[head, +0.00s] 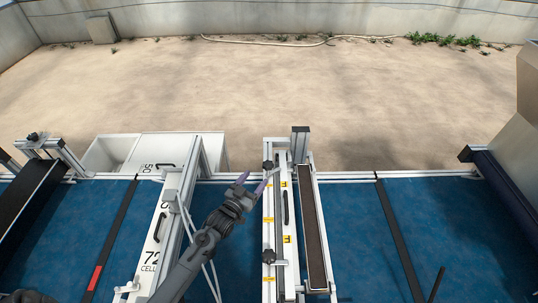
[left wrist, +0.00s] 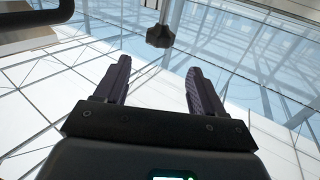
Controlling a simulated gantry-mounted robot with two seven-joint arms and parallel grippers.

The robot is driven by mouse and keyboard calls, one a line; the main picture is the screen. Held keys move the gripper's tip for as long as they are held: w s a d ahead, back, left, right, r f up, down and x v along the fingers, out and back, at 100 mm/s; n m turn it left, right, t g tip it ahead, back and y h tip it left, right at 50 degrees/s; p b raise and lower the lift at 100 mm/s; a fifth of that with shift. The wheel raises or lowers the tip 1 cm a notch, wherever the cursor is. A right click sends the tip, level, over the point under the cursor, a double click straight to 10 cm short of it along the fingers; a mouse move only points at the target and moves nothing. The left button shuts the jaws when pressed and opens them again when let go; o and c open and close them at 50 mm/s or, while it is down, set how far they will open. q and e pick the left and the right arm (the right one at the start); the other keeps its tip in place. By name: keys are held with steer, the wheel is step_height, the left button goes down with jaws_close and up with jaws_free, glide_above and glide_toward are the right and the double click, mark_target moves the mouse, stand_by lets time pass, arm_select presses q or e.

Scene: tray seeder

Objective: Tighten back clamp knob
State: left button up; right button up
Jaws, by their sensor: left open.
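The back clamp knob (head: 268,165) is small and black, at the far end of the white seeder rail, near the grey upright post. My left gripper (head: 254,181) is open and empty, just to the front-left of this knob. In the left wrist view a black lobed knob (left wrist: 160,37) on a thin metal stem shows beyond my open fingertips (left wrist: 160,68), lined up with the gap and apart from both fingers. It appears to be the back one. A second, similar knob (head: 268,256) sits at the near end of the rail.
The white seeder rail (head: 268,215) with yellow labels and a long dark strip (head: 316,235) beside it span the blue bench (head: 350,240). A white 72-cell panel (head: 153,240) lies left of my arm. White bins (head: 108,155) stand behind. Blue surface right of the seeder is mostly clear.

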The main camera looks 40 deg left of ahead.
mark_target(265, 167)
arm_select(q)
steer(key=w, duration=0.5)
steer(key=w+a+p, duration=0.1)
steer(key=w, duration=0.2)
steer(key=shift+w, duration=0.35)
steer(key=shift+w+a+f, duration=0.1)
steer(key=shift+w+a, duration=0.05)
steer(key=shift+w, duration=0.5)
arm_select(e)
steer(key=shift+s+d+r, duration=0.2)
steer(key=shift+s+r, duration=0.2)
steer(key=shift+r, duration=0.15)
